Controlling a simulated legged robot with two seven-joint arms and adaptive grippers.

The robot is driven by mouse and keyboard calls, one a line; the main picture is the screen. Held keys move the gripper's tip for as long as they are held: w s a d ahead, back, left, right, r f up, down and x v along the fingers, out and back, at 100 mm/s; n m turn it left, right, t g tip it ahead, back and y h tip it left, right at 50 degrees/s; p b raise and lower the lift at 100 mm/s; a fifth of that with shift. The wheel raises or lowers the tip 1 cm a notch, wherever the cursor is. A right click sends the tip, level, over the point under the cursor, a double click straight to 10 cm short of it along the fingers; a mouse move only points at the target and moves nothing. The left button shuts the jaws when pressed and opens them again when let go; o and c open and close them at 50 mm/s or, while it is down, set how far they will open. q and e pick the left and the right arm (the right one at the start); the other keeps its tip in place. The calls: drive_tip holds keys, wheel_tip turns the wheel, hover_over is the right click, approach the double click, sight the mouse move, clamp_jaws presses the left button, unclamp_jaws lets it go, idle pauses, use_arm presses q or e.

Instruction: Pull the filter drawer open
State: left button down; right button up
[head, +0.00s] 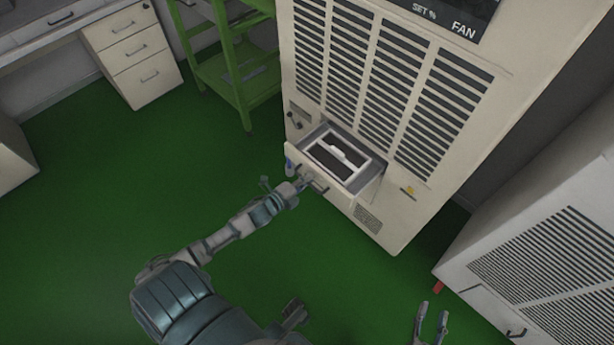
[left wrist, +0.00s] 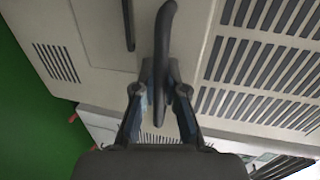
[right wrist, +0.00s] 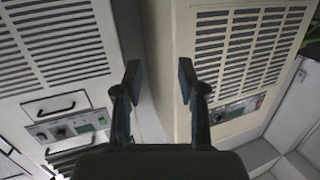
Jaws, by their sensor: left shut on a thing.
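The filter drawer (head: 365,187) stands pulled out from the lower front of the tall beige cabinet (head: 400,215). Inside it lies a dark filter with a white frame and a white grip (head: 338,150). My left gripper (head: 306,181) is at the drawer's front. In the left wrist view my left gripper (left wrist: 161,97) is shut on a dark handle (left wrist: 165,30), which runs up between the fingers. The fingers hide part of the handle. My right gripper (head: 432,322) is open and empty, low in the head view and away from the drawer. Its spread fingers (right wrist: 160,82) show in the right wrist view.
A second light cabinet (head: 545,270) with vents stands at the right. A green shelf rack (head: 228,70) stands behind, left of the tall cabinet. A desk with drawers (head: 133,55) is at the far left. The green floor (head: 90,220) is clear in front.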

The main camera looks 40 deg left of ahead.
use_arm(q)
drive_tip(key=shift+s+f, duration=0.3)
drive_tip(key=shift+s, duration=0.5)
use_arm(e)
drive_tip(key=shift+s+d+f+g+h, duration=0.15)
drive_tip(key=shift+s+f+g+h, duration=0.15)
drive_tip(key=shift+s+f+g, duration=0.4)
drive_tip(key=shift+w+f, duration=0.1)
use_arm(q)
drive_tip(key=c, duration=1.2)
unclamp_jaws()
drive_tip(key=shift+w, duration=0.1)
use_arm(e)
drive_tip(key=shift+w, duration=0.1)
use_arm(q)
drive_tip(key=shift+r, duration=0.15)
drive_tip(key=v, duration=1.2)
